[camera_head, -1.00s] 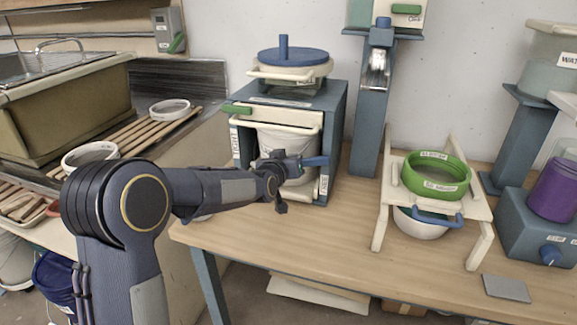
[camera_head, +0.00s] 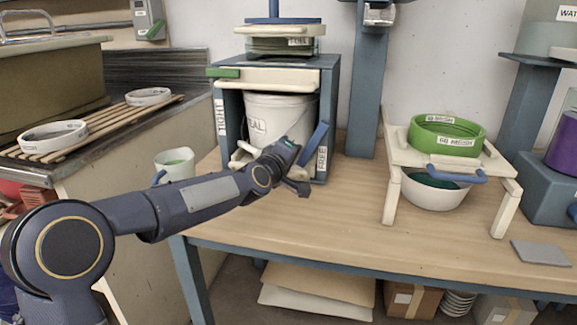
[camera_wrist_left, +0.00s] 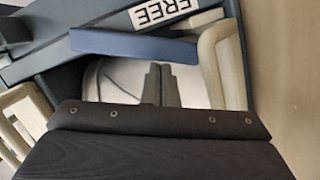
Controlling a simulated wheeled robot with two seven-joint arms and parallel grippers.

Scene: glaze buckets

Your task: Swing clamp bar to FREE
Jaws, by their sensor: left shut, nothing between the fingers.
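The blue clamp bar (camera_head: 314,145) slants up to the right at the front right of a blue press frame (camera_head: 330,95), beside the FREE label (camera_head: 321,160). The TIGHT label (camera_head: 220,115) is on the left post. In the left wrist view the bar (camera_wrist_left: 135,44) runs across just beyond my fingertips, with the FREE label (camera_wrist_left: 156,11) behind it. My left gripper (camera_wrist_left: 160,72) is shut and empty, its tips very near the bar; I cannot tell whether they touch. In the head view my left gripper (camera_head: 287,152) is in front of the bucket, its fingertips not clear.
A white bucket (camera_head: 270,110) stands inside the frame, under a cream crosspiece (camera_head: 275,79) with a green handle (camera_head: 224,72). A green sieve (camera_head: 446,135) sits on a cream stand over a bowl. A cup (camera_head: 176,164) is left of the frame. The front middle tabletop is clear.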

